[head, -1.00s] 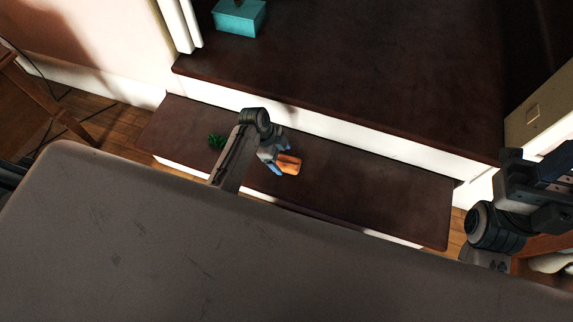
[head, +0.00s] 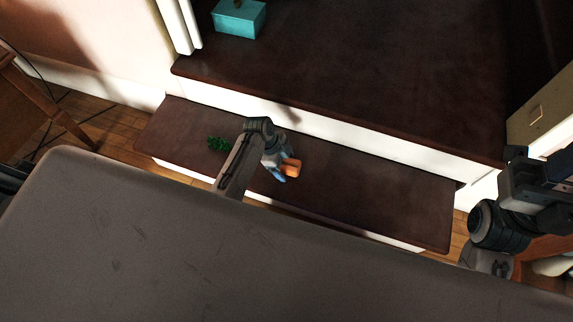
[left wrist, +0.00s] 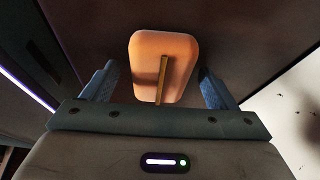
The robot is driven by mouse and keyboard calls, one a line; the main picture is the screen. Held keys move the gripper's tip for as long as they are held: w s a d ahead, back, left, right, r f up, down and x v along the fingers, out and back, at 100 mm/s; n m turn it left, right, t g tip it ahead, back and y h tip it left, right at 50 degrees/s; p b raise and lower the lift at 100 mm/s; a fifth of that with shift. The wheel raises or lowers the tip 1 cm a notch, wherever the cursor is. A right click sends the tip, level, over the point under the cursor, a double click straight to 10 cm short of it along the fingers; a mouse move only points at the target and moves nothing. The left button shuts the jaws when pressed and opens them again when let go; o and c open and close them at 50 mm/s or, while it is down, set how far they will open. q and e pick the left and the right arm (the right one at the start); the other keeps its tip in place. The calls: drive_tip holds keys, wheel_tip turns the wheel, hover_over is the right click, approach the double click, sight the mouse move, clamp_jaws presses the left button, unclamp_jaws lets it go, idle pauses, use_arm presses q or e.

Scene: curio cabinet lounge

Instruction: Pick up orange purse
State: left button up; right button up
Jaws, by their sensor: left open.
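The orange purse (head: 291,168) lies on the lower dark step, partly hidden by my left gripper in the head view. In the left wrist view the purse (left wrist: 180,62) is a rounded orange block with a thin gold strip, lying between and beyond the two blue fingers. My left gripper (head: 279,172) is over the step at the purse, and its open fingers also show in the left wrist view (left wrist: 160,88). I cannot tell whether they touch the purse. My right arm shows at the right edge of the head view, but its fingertips are not clearly visible.
A green plant-like item (head: 217,143) lies on the lower step (head: 370,200), left of my left arm. A teal box (head: 239,20) stands on the upper step (head: 350,75). The step right of the purse is clear. A wooden piece of furniture (head: 35,105) stands at the left.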

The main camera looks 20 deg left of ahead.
use_arm(q)
drive_tip(key=c, duration=1.1)
drive_tip(key=shift+r, duration=0.1)
